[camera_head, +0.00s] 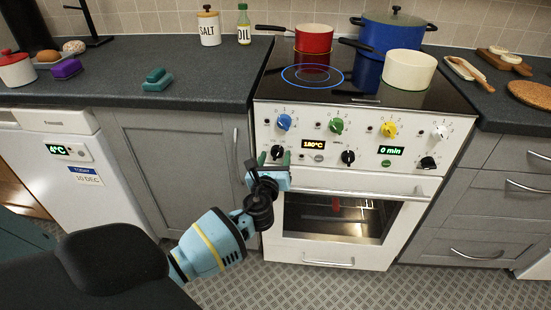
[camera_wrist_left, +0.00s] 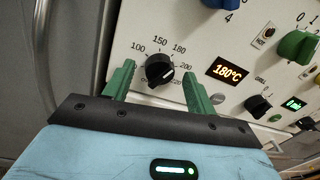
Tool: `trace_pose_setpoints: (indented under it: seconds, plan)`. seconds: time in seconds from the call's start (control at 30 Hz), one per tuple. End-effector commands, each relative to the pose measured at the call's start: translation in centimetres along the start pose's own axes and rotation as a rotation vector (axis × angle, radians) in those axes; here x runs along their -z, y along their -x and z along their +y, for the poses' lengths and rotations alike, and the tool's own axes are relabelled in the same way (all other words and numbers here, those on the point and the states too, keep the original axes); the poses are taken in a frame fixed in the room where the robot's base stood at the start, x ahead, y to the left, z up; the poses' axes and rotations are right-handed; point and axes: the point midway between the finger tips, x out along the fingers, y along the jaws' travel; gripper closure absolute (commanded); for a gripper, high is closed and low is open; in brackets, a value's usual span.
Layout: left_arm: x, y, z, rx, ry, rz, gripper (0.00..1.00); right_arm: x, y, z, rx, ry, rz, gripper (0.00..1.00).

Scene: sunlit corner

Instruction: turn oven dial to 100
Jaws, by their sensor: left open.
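The oven dial (camera_wrist_left: 159,71) is a round black knob on the white oven front (camera_head: 360,125), with 100, 150, 180 and 220 printed around it. Beside it a display (camera_wrist_left: 229,70) glows 180°C. In the head view the dial (camera_head: 277,152) sits at the left end of the lower knob row, partly covered by my gripper. My left gripper (camera_wrist_left: 158,78) is open, its two green fingers on either side of the dial with nothing clamped. I cannot tell whether the fingertips touch the dial. My left gripper also shows in the head view (camera_head: 274,161). My right gripper is out of view.
Blue (camera_head: 284,122), green (camera_head: 336,126), yellow (camera_head: 389,129) and white knobs line the row above. A red pot (camera_head: 313,39), blue pot (camera_head: 392,30) and cream pan (camera_head: 408,70) stand on the hob.

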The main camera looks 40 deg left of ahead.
Motion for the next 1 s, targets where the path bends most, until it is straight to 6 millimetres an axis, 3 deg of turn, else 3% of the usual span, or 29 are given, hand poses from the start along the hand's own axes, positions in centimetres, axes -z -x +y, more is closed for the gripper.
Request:
trace_pose_setpoints:
  seconds: [0.37, 0.73, 1.0]
  plan:
    - [-0.02, -0.77, 0.02, 0.000, 0.000, 0.000, 0.44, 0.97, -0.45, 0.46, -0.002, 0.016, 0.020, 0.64]
    - [-0.02, -0.74, 0.02, 0.000, 0.000, 0.000, 0.88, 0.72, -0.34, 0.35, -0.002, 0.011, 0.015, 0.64]
    - [0.06, -0.72, 0.04, 0.001, 0.033, -0.002, 0.88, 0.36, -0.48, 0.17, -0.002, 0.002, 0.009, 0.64]
